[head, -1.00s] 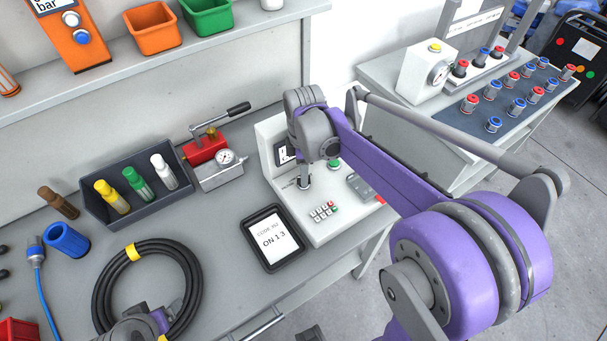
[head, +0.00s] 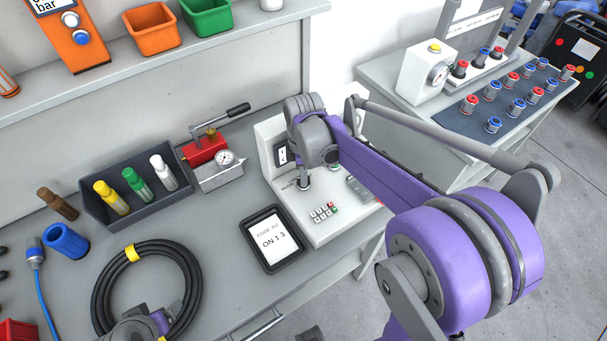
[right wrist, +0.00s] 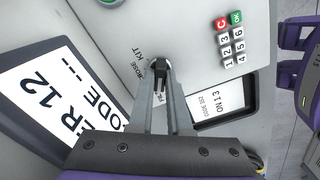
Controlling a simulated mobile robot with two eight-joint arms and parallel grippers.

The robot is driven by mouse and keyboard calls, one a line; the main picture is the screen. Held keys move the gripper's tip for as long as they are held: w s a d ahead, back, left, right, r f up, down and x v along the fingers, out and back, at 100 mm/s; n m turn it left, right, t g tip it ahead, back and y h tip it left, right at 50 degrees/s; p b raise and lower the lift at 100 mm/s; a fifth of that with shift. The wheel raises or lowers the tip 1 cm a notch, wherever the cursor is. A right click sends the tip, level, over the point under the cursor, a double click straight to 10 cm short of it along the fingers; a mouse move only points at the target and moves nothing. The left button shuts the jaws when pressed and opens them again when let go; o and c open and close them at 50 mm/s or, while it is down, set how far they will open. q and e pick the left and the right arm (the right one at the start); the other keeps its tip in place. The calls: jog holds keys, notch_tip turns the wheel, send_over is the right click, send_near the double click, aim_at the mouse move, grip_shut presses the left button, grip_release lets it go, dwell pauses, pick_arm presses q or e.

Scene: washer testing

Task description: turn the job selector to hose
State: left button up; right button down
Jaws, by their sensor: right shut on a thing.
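The job selector is a small dark knob (right wrist: 160,64) on the pale panel of the test console (head: 335,222). Printed words beside it in the right wrist view include HOSE and KIT; another label is partly hidden between the fingers. My right gripper (right wrist: 161,76) is shut on the knob, with its fingers on either side. It also shows in the head view (head: 304,185), reaching down onto the console. The knob's pointing direction is hard to tell. My left gripper (head: 143,326) is partly visible at the bottom left, over the hose coil; its fingers are unclear.
A keypad (head: 324,212) sits on the console. A black-framed card (head: 270,265) reading ON 1 3 lies at its front left. A display (right wrist: 50,95) shows ER 12. A black hose coil (head: 107,290), a marker tray (head: 95,213) and a red hand pump (head: 207,150) stand leftward.

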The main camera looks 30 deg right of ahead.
pick_arm(q)
jog(key=shift+f, duration=0.1)
pick_arm(e)
jog(key=shift+m, duration=0.4)
pick_arm(q)
jog(key=shift+f, duration=0.2)
pick_arm(e)
jog(key=m, duration=0.2)
jog(key=shift+m, duration=0.4)
pick_arm(q)
jog(key=shift+s+f+b, duration=0.15)
jog(key=shift+f+b, duration=0.15)
jog(key=shift+b, duration=0.15)
pick_arm(e)
jog(key=m, duration=0.4)
jog(key=shift+m, duration=0.3)
pick_arm(q)
jog(key=shift+f, duration=0.15)
pick_arm(e)
jog(key=m, duration=0.3)
jog(key=shift+m, duration=0.3)
pick_arm(q)
jog(key=shift+f, duration=0.1)
pick_arm(e)
jog(key=shift+m, duration=1.9)
jog(key=c, duration=0.9)
grip_release()
jog(key=shift+o, duration=0.2)
jog(key=shift+r, duration=0.15)
